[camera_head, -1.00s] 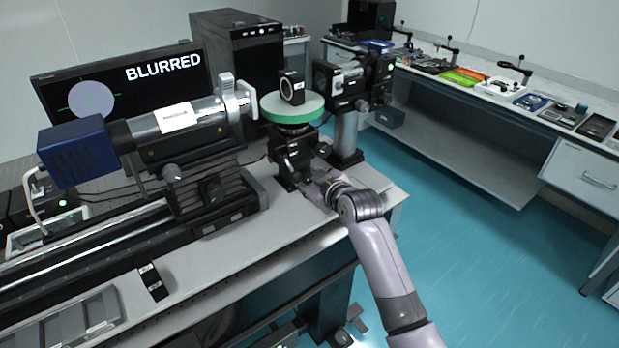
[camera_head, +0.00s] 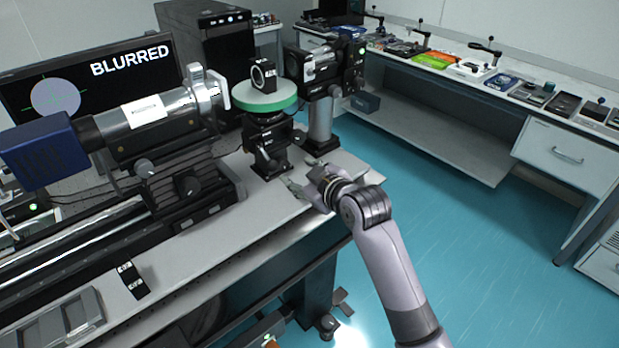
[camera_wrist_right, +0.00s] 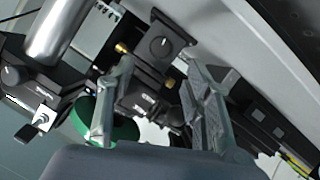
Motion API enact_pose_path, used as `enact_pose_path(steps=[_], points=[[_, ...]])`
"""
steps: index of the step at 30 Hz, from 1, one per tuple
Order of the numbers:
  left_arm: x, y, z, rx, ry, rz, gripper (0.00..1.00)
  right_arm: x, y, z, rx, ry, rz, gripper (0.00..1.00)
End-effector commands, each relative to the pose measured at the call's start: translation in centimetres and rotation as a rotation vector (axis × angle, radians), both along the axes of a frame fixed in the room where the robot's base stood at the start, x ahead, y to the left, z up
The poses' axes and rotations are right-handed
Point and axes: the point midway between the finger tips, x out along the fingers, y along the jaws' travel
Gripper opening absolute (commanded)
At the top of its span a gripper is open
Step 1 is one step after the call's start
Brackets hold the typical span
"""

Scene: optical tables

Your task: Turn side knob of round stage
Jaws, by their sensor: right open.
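The round stage (camera_head: 264,103) has a green disc top and carries a small black square mount (camera_head: 263,75) with a ring. Its black base (camera_head: 269,150) stands on the optical table. In the right wrist view the black stage body (camera_wrist_right: 145,92) lies between and beyond my fingers, with part of the green disc (camera_wrist_right: 124,130) at lower left. My right gripper (camera_head: 298,184) is open and empty, a little in front of the stage base. Its fingers (camera_wrist_right: 160,85) spread apart in the right wrist view. My left gripper is out of view.
A blue-ended camera with a silver tube (camera_head: 125,120) sits on a rail to the left. The monitor (camera_head: 60,90) reads "BLURRED". Bare table (camera_head: 240,205) lies in front.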

Motion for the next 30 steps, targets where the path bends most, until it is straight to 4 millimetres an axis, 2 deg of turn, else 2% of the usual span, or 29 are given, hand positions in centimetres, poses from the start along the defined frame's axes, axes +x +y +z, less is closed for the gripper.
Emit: enact_pose_path(steps=[3,9,19,22,23,26,29,30], points=[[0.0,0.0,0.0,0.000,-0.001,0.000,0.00,-1.6,-0.8,0.6,-0.002,-0.001,0.001,0.46],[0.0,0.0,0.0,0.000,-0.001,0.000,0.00,-3.0,-1.5,1.3,0.001,0.000,0.001,0.46],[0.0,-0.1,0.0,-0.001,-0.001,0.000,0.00,-3.3,-1.6,1.3,0.000,0.001,0.000,0.46],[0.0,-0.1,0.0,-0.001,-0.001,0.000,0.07,-3.6,-1.7,0.8,0.001,0.012,-0.003,0.46],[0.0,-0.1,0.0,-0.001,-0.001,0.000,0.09,-3.8,-1.9,0.4,0.002,0.024,-0.008,0.46],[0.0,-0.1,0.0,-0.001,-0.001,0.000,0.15,-5.8,-3.0,-2.7,0.012,0.105,-0.042,0.46],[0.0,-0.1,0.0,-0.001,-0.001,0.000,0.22,-9.5,-5.1,-7.4,0.026,0.244,-0.110,0.46],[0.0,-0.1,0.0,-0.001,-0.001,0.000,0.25,-11.4,-6.1,-9.5,0.031,0.306,-0.144,0.46]])
